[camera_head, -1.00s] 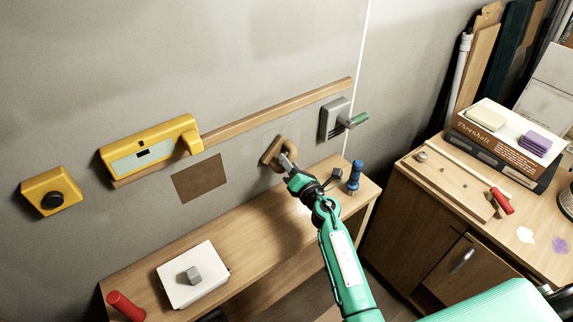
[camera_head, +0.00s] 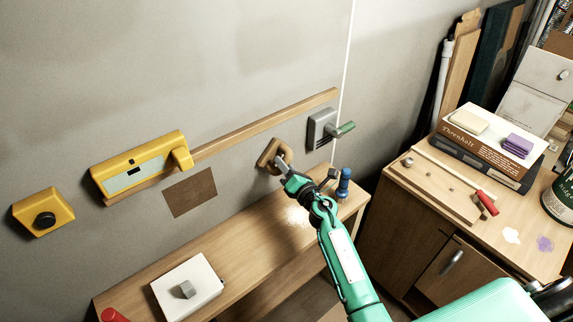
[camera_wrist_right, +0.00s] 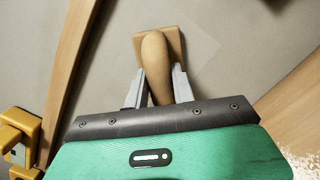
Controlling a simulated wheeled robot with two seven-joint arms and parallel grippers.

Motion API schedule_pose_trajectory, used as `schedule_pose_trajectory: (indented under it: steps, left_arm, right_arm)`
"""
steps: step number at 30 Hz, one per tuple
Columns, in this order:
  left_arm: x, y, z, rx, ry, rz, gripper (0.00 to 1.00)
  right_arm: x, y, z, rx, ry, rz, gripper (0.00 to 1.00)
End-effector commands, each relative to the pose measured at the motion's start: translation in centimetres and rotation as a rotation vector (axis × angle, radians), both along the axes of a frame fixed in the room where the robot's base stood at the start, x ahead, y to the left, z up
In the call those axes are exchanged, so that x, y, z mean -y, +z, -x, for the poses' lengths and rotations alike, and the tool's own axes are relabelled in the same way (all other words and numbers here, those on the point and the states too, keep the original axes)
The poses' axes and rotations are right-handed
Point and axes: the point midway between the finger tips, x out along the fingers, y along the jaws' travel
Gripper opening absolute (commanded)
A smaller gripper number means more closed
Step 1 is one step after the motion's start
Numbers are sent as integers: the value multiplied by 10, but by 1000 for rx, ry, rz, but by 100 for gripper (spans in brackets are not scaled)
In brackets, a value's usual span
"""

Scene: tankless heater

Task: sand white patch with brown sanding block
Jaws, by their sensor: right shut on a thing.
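The brown sanding block (camera_head: 266,152) has a flat base and a rounded tan handle (camera_wrist_right: 155,62). My right gripper (camera_head: 281,165) is shut on the handle. The block's flat face is at the grey wall, seemingly touching it; the contact itself is hidden. In the right wrist view, the gripper's fingers (camera_wrist_right: 155,88) lie on both sides of the handle. A faint paler square, perhaps the white patch (camera_wrist_right: 203,38), shows on the wall beside and partly behind the block. I cannot make out this patch clearly in the head view. My left gripper is not in view.
White dust (camera_head: 297,215) lies on the bench (camera_head: 240,245) below. A brown square (camera_head: 190,192) is on the wall to the left. A wooden rail (camera_head: 265,125), grey lever box (camera_head: 322,130) and blue-handled tool (camera_head: 344,184) are close by. White and purple blocks (camera_head: 518,145) sit on books.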

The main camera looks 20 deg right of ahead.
Motion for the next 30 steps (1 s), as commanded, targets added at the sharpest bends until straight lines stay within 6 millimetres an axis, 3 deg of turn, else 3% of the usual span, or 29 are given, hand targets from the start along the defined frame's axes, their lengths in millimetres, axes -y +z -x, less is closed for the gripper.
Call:
schedule_pose_trajectory:
  steps: [12,22,30]
  left_arm:
    - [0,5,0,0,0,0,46]
    - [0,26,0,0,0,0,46]
    - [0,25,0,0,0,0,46]
  right_arm:
    - [-33,2,11,2,4,-2,7]
    - [-32,22,12,3,3,0,7]
    - [-25,21,10,2,2,1,7]
